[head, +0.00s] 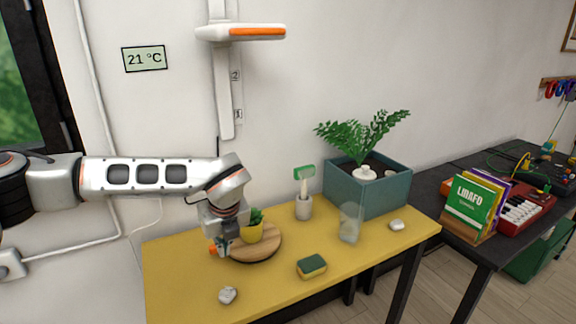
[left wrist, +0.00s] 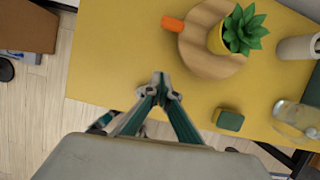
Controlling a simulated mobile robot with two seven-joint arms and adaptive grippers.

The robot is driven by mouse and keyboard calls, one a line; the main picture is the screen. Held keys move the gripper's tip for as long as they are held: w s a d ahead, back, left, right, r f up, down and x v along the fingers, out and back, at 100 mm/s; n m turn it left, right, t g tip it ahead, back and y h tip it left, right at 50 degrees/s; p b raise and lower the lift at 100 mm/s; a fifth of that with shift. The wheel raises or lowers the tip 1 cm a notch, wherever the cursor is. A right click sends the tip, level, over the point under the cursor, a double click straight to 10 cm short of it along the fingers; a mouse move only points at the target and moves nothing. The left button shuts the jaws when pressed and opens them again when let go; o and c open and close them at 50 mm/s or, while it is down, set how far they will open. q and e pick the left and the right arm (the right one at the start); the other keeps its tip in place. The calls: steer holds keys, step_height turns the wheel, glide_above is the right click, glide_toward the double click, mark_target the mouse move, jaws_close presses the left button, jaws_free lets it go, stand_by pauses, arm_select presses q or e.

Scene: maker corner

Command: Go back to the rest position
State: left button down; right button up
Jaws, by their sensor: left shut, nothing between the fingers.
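My left gripper (head: 223,246) reaches in from the left over the yellow table (head: 180,270). In the left wrist view its fingertips (left wrist: 160,88) are together and empty, above the bare tabletop. In that view they are apart from the round wooden board (left wrist: 202,62), which carries a small green succulent in a yellow pot (left wrist: 238,32). In the head view the gripper partly covers the board (head: 270,247) and the pot (head: 251,234). My right gripper is not in view.
An orange object (left wrist: 172,24) lies at the board's edge. A sponge (head: 311,266), two pale stones (head: 228,295) (head: 397,224), a clear glass (head: 350,223), a cup with a green-headed brush (head: 304,207) and a teal planter (head: 372,192) stand around the table. The wall is close behind.

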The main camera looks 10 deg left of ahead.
arm_select(q)
steer(key=s+d+f+m+g+h, duration=0.3)
steer(key=s+d+f+h, duration=0.15)
steer(key=s+d, duration=0.65)
steer(key=s+d+f+m+g+h, duration=0.25)
steer(key=s+d+f+h, duration=0.2)
steer(key=s+d, duration=0.65)
steer(key=s+d+r+n+h, duration=0.1)
steer(key=d+r+n+h, duration=0.3)
steer(key=d+r+h, duration=1)
steer(key=w+a+n+t, duration=0.4)
steer(key=w+n+t, duration=0.2)
steer(key=n+t, duration=0.35)
steer(key=w+a+f+n+t+y, duration=0.5)
steer(key=a+f+n+t+y, duration=0.3)
steer(key=a+f+n, duration=0.15)
steer(key=s+a+f+n+g+y, duration=0.2)
steer(key=s+a+f+y, duration=0.3)
steer(key=a+f, duration=0.5)
steer(key=s+a+f+n+g+y, duration=0.2)
steer(key=s+a+f+n+y, duration=0.2)
steer(key=s+a+f, duration=0.5)
step_height(320, 180, down, 6)
steer(key=shift+s+a+f+g+y, duration=0.15)
steer(key=shift+s+a+g+y, duration=0.15)
steer(key=shift+a+y, duration=0.25)
